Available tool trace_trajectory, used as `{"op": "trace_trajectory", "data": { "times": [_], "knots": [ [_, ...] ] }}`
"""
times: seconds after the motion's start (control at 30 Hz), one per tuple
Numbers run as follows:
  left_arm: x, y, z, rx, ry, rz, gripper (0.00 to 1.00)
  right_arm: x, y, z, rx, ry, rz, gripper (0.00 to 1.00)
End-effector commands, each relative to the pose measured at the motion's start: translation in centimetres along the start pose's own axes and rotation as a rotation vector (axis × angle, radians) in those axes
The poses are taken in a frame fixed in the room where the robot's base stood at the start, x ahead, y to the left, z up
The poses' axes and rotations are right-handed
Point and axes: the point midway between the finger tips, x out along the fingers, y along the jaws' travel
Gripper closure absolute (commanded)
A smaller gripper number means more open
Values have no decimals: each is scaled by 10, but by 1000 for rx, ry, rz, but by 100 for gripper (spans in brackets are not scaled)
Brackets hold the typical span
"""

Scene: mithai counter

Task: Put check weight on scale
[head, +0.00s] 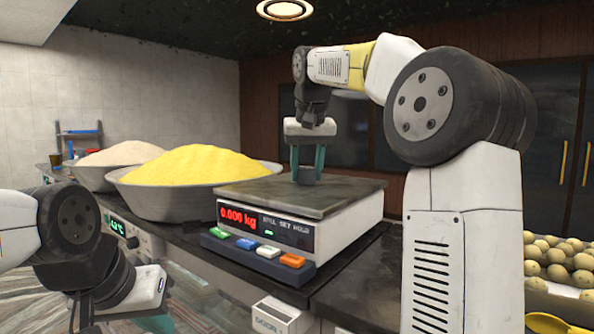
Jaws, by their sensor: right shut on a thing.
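The scale (335,237) stands on the dark counter, with a flat metal plate (345,196) on top and a red display (237,216) reading 0.000 kg. My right gripper (307,165) points down over the back part of the plate. It is shut on a small dark grey block, the check weight (306,175), held upright between its teal fingers. The weight's lower end is close to the plate; I cannot tell whether it touches. My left gripper (155,318) is low at the left, in front of the counter, its fingers mostly cut off by the bottom edge.
A wide metal bowl of yellow grains (150,202) stands left of the scale, with a bowl of paler grains (86,178) behind it. A tray of round sweets (560,290) is at the right. Colored buttons (268,250) line the scale's front.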

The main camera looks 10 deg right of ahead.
Motion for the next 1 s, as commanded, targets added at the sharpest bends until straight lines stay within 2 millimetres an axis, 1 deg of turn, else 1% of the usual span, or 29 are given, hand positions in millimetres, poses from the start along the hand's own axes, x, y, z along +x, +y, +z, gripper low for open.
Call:
{"op": "trace_trajectory", "data": {
  "times": [0.07, 0.1, 0.17, 0.2, 0.47, 0.57, 0.67, 0.77, 1.0],
  "knots": [
    [0, 0, 0, 0, 0, 0, 100, 2, 0, 1, 0, 1, 0, 100],
    [0, 0, 0, 0, 0, 0, 100, 2, 0, 1, 0, -1, 0, 51],
    [0, 0, 0, 0, 0, 0, 100, 2, 0, 1, 0, -1, 0, 40],
    [0, 0, 0, 0, 0, 0, 100, 2, 0, 1, 0, -1, 0, 37],
    [0, 0, 0, 0, 0, 0, 100, 2, 0, 1, 0, -1, 0, 37],
    [0, 0, 0, 0, 0, 0, 100, -2, 0, -1, 0, 1, 0, 37],
    [0, 0, 0, 0, 0, 0, 100, -14, 0, -1, 0, 3, -1, 37],
    [0, 0, 0, 0, 0, 0, 100, -33, 0, -1, 0, 4, -1, 37],
    [0, 0, 0, 0, 0, 0, 100, -87, 0, -2, 0, 4, -1, 37]
  ]
}}
